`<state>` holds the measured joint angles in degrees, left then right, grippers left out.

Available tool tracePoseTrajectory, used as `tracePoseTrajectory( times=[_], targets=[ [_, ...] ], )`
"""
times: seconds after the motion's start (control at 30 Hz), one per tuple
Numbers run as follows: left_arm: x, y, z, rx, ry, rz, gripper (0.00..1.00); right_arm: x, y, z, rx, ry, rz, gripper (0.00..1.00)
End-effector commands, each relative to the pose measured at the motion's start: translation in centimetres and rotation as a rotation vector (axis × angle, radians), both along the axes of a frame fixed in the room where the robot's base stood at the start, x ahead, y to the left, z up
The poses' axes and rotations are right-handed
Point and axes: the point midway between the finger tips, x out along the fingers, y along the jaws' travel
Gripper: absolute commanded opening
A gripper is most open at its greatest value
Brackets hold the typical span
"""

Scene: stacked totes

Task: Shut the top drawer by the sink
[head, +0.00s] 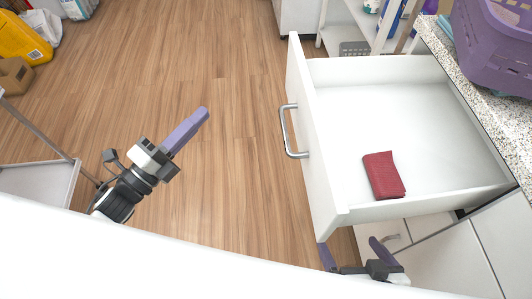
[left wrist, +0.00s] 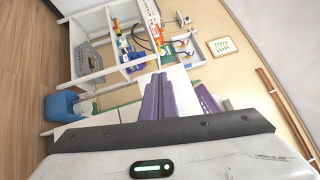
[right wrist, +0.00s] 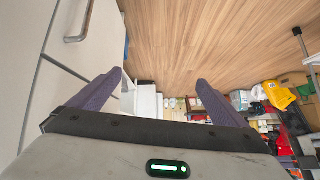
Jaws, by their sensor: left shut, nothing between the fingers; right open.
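The top drawer (head: 304,125) is pulled far out of the counter in the head view, its white front panel facing left with a metal bar handle (head: 290,131). A folded dark red cloth (head: 384,175) lies inside on the drawer floor. My left gripper (head: 205,112) is shut and empty over the open floor, left of the handle and apart from it. Its closed fingers (left wrist: 158,98) also show in the left wrist view.
A speckled countertop (head: 450,65) with a purple basket (head: 490,45) is at the right. Cabinet fronts with another handle (head: 395,240) lie below the drawer. A shelf unit (head: 345,25) stands behind it. Wooden floor (head: 230,60) left of the drawer is clear.

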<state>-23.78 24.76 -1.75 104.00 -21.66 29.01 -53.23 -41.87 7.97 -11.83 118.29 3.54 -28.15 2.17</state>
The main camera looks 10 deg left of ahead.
Motion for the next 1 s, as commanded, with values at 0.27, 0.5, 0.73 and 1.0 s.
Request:
tracePoseTrajectory(
  times=[0.27,0.5,0.73,1.0],
  targets=[
    [-3.9,-2.0,-0.6,0.758,-0.877,-0.302,0.0,0.4,0.8,-5.6,0.039,-0.03,-0.002,0.97],
    [-5.8,-2.5,-1.0,0.912,-1.113,-0.379,0.0,0.5,1.0,-5.8,0.047,-0.034,-0.003,0.97],
    [-4.8,-5.9,0.0,0.91,-1.119,-0.379,0.0,0.4,1.0,-5.5,0.044,-0.033,-0.002,0.97],
    [-3.0,-11.3,1.1,0.908,-1.116,-0.376,0.0,0.3,1.0,-5.4,0.039,-0.027,0.001,0.97]
  ],
)
